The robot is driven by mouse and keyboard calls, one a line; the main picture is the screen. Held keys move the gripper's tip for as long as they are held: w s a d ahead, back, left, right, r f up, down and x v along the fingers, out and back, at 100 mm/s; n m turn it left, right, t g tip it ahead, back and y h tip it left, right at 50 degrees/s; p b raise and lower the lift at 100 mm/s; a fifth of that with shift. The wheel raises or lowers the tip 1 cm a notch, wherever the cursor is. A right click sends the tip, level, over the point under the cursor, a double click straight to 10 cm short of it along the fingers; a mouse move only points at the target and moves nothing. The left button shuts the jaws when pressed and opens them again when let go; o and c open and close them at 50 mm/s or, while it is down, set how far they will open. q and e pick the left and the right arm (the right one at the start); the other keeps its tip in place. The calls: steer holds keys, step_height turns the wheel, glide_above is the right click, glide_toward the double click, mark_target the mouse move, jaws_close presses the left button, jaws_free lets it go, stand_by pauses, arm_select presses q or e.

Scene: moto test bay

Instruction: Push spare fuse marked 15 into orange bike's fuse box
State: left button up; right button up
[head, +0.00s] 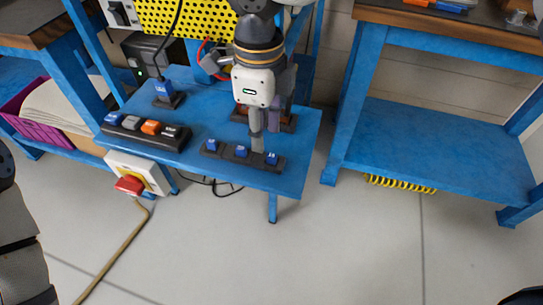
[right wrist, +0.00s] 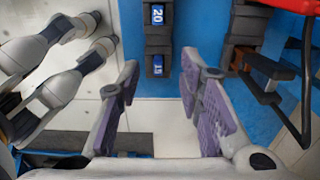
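My left gripper is out of view.
A black block with coloured blocks (head: 147,131) lies at the table's left front. A blue plug-like piece on a stand (head: 166,92) is behind it. A box with a red switch (head: 130,185) hangs at the front edge. A second blue bench (head: 440,140) stands right.

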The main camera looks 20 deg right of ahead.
mark_target(269, 155)
steer(key=f, duration=0.3)
steer(key=s+d+f, duration=0.1)
steer(key=shift+f, duration=0.6)
steer(key=c, duration=0.8)
